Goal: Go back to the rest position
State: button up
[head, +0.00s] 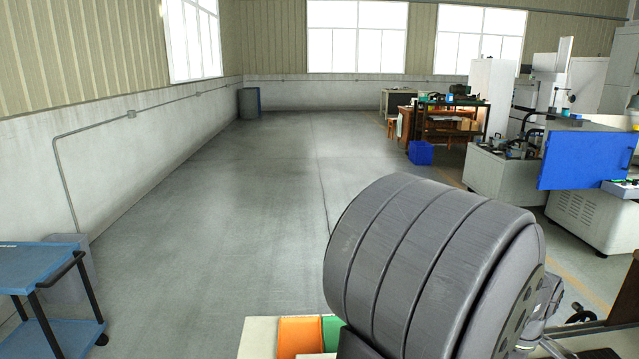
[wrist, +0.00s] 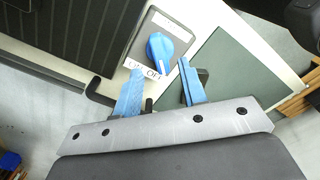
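My gripper (wrist: 160,68) shows in the wrist view with its two blue fingers spread apart and nothing held between them. A blue rotary knob (wrist: 160,48) on a grey panel lies just beyond the fingertips, roughly in line with the gap. Lettering reading ON and OFF (wrist: 146,69) is beside the knob. I cannot tell how far the fingertips are from the panel. In the head view my own large dark arm link fills the lower middle and right, and the gripper cannot be made out there.
In the wrist view a dark green plate (wrist: 235,72) and a black ribbed surface (wrist: 78,30) flank the knob panel. In the head view a blue cart (head: 40,265) stands at left, and machines with a blue panel (head: 585,160) at right. The middle floor (head: 220,210) is clear.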

jog(key=shift+f, duration=2.15)
notch_tip(320, 180, up, 18)
notch_tip(320, 180, down, 17)
jog(key=shift+f, duration=0.6)
jog(key=m, duration=0.5)
jog(key=shift+r, duration=0.1)
jog(key=shift+m, duration=2.3)
